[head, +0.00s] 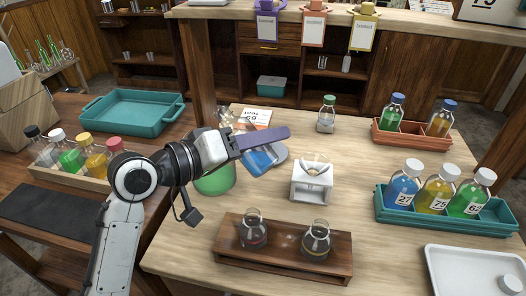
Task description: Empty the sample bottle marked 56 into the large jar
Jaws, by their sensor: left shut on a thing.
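My left gripper (264,139) is shut on what seems to be the sample bottle, mostly hidden behind its fingers. Its number cannot be read with certainty. The large jar (215,180) holds green liquid and stands on the light wooden table, left of the fingertips. My arm covers its middle. Clear glass (226,117) shows just above the arm; I cannot tell whether it belongs to the jar or the bottle. A white card or label (255,118) with orange and a number is behind the gripper. My right gripper is out of view.
A blue and grey object (260,161) lies below the fingers. A white stand (312,183), a wooden rack (283,262) with two flasks, and a lone green-capped bottle (326,116) are nearby. A teal rack (446,218), a terracotta rack (411,138) and a white tray (470,274) stand right.

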